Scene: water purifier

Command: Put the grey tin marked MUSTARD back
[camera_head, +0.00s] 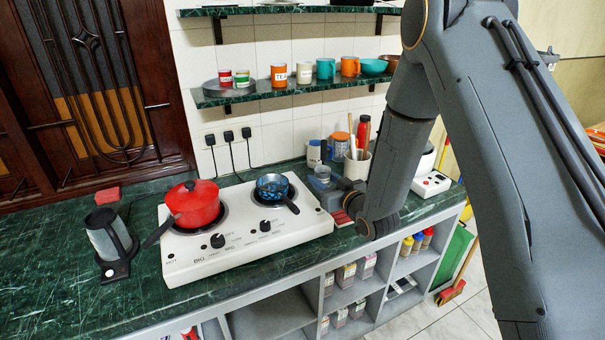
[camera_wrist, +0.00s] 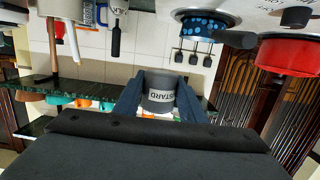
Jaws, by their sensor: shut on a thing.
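The grey tin marked MUSTARD (camera_wrist: 159,98) is between the two fingers of my gripper (camera_wrist: 159,100) in the wrist view, which is upside down. The fingers are shut on its sides, and part of the label shows between them. In the head view my gripper (camera_head: 335,178) is above the counter, right of the stove. A small grey tin (camera_head: 322,172) shows at its end there; its label cannot be read in that view.
A green marble wall shelf (camera_head: 245,98) holds tins, cups and a bowl. A white stove (camera_head: 285,237) carries a red pot (camera_head: 194,204) and a blue pan (camera_head: 272,187). Jars and a utensil holder (camera_head: 357,166) stand close behind my gripper. The counter's left front (camera_head: 50,270) is clear.

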